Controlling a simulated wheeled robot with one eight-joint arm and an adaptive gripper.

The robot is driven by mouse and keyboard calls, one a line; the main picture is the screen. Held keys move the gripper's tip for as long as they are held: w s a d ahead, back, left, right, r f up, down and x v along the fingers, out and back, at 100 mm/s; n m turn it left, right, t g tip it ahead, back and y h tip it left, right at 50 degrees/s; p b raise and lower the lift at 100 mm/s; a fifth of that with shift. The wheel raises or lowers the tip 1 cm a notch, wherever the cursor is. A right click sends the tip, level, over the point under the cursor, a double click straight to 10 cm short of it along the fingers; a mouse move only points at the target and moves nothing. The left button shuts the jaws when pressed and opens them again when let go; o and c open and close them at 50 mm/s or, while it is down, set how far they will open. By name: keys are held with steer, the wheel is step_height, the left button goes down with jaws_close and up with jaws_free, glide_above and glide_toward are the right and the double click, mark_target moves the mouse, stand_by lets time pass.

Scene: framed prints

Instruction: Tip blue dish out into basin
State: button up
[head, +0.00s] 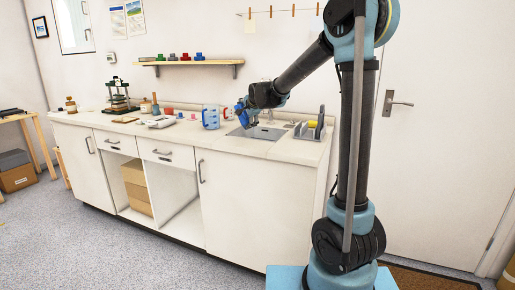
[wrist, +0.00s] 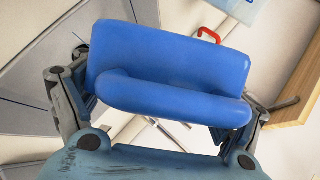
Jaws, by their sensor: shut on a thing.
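My gripper (head: 246,113) is shut on the blue dish (head: 241,111) and holds it above the left part of the basin (head: 264,133), a grey sink set in the white counter. In the wrist view the blue dish (wrist: 170,62) fills the middle, with a finger of my gripper (wrist: 160,105) at each end. The dish looks tipped over on its side. Its inside and any contents are hidden in both views.
A light blue jug (head: 211,117) stands just left of the basin. A grey rack (head: 312,130) with a yellow item is to the right. A wall shelf (head: 190,63) with small coloured things is above. Several tools and bottles stand on the counter's left.

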steer(key=shift+w+d+r+m+y, duration=0.1)
steer(key=shift+d+r+m+y, duration=0.15)
steer(key=shift+d+y, duration=0.2)
stand_by(0.6)
steer(key=shift+a+f, duration=0.1)
steer(key=shift+a, duration=0.1)
steer(key=shift+s+a+f+n+h, duration=0.2)
steer(key=shift+a+f+n+h, duration=0.15)
steer(key=shift+a+n+h, duration=0.3)
steer(key=shift+a+f+h, duration=0.15)
steer(key=shift+a+h, duration=0.05)
steer(key=shift+h, duration=0.2)
